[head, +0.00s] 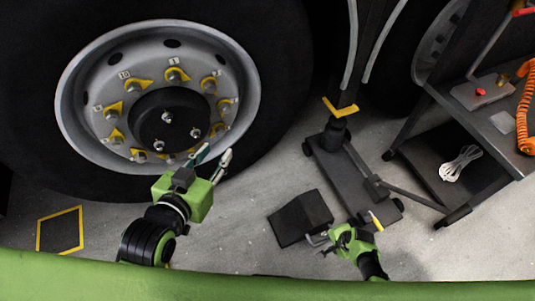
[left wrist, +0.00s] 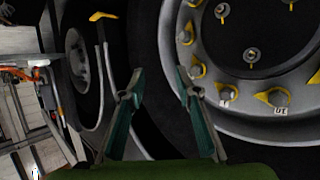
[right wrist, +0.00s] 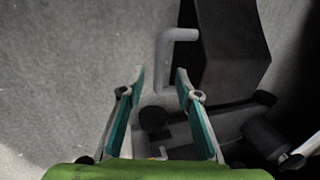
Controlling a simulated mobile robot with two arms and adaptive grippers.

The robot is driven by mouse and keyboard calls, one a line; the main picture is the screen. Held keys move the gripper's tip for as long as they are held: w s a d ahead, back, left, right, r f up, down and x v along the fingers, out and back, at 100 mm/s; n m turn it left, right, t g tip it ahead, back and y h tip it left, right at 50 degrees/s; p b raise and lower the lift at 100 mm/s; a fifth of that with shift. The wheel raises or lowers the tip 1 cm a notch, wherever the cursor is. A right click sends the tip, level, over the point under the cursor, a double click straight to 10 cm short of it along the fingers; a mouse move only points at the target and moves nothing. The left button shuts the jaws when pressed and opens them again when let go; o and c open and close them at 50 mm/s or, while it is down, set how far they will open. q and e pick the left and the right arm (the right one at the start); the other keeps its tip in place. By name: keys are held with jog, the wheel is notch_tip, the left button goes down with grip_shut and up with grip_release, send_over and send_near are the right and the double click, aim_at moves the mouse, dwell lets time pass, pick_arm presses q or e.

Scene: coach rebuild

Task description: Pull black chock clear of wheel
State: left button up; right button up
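The black chock (head: 303,214) lies on the grey floor to the lower right of the big wheel (head: 85,155), with bare floor showing between it and the tyre in the head view. In the right wrist view the chock (right wrist: 232,45) is at the upper right, and a bent grey handle (right wrist: 163,72) shows beside it. My right gripper (head: 332,236) is at the chock's near right side. In its wrist view the fingers (right wrist: 160,72) are open, with the handle between them in the picture; contact cannot be told. My left gripper (head: 215,157) is open and empty before the wheel.
A dark cart (head: 490,120) with an orange coiled hose (head: 525,105) is at the right. A yellow-edged square (head: 60,231) marks the floor at left. Floor between it and the chock looks clear.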

pick_arm(q)
jog(key=s+a+f+g+y+p, duration=0.1)
jog(key=s+a+f+g, duration=0.1)
jog(key=s+f+g, duration=0.3)
jog(key=shift+s+a+f+p, duration=0.4)
jog(key=shift+s+f, duration=0.55)
jog(key=shift+f, duration=0.25)
